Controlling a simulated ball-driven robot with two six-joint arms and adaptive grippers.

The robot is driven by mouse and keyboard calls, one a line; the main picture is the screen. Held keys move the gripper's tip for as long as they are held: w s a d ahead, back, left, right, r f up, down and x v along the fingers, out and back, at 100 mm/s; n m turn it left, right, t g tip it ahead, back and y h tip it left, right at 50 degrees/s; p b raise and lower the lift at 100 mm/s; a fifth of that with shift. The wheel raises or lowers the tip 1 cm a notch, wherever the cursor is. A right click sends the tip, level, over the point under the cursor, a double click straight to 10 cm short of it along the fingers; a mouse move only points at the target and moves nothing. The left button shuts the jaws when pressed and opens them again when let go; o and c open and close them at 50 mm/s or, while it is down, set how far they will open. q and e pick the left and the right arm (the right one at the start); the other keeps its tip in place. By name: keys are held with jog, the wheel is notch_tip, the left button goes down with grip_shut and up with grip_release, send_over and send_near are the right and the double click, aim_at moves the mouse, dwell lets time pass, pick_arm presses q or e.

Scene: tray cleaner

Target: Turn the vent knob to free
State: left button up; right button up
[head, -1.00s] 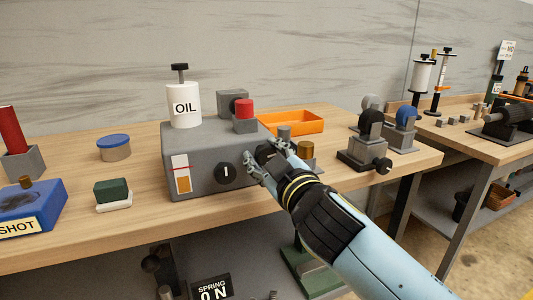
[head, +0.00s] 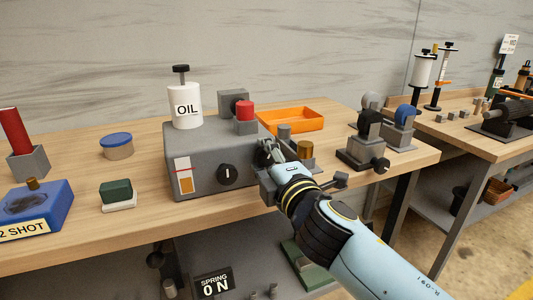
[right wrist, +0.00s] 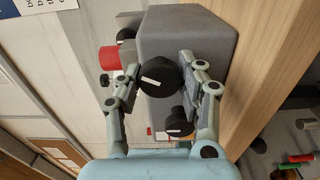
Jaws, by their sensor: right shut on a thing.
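The grey box (head: 195,150) stands on the bench and carries two black knobs on its front face. The left knob (head: 228,175) is uncovered, with its white mark nearly upright in the head view. My right gripper (head: 268,152) is at the right knob and mostly hides it there. In the right wrist view the right knob (right wrist: 160,75), with a white mark, sits between the fingers, and my right gripper is shut on it. The left knob (right wrist: 178,121) lies just below it there. Which knob is the vent knob I cannot read. My left gripper is not in view.
Grey fixtures (head: 362,152) stand to the right. A green block (head: 116,192) is to the left, with bare bench around it.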

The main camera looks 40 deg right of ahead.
jog(key=n+p, duration=0.1)
jog(key=n, duration=0.4)
jog(key=shift+f, duration=0.1)
jog(key=shift+n, duration=0.4)
jog(key=o, duration=1.2)
jog(key=v, duration=1.2)
